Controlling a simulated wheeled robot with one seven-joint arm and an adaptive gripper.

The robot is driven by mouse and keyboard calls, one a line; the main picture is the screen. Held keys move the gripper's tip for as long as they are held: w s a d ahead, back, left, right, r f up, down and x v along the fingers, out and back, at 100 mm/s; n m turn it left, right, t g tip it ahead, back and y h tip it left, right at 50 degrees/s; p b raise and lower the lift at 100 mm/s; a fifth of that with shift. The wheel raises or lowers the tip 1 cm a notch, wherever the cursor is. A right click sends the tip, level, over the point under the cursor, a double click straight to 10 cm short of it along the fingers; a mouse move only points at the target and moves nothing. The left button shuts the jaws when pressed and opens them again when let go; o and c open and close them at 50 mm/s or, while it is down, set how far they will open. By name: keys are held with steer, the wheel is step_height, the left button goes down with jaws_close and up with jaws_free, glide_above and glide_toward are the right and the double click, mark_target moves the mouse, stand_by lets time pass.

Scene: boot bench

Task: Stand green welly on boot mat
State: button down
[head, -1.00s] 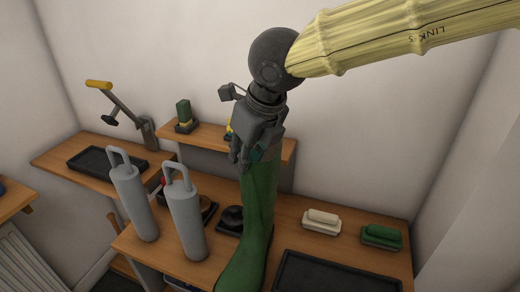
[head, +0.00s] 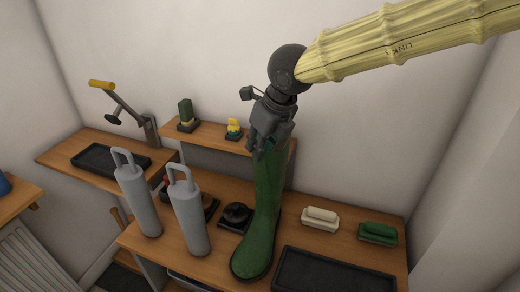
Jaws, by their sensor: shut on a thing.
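The green welly (head: 265,215) is upright, its toe pointing toward the front of the bench. My gripper (head: 262,148) is shut on the welly at the top of its shaft and hides part of the rim. The boot mat looks to be the black rimmed tray (head: 335,274) on the bench at the lower right, partly cut off by the frame edge. The welly is just left of this tray. I cannot tell whether its sole touches the bench. Another black tray (head: 110,160) lies on the left bench.
Two grey cylinders with handles (head: 138,200) (head: 188,220) stand left of the welly. A cream brush (head: 320,217) and a green brush (head: 378,233) lie behind the right tray. A raised shelf (head: 215,135) runs along the wall.

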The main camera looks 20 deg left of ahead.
step_height(320, 180, down, 2)
steer(key=shift+p, duration=0.3)
steer(key=shift+s, duration=0.1)
steer(key=c, duration=1.4)
jaws_free()
steer(key=shift+o, duration=0.2)
steer(key=shift+r, duration=0.1)
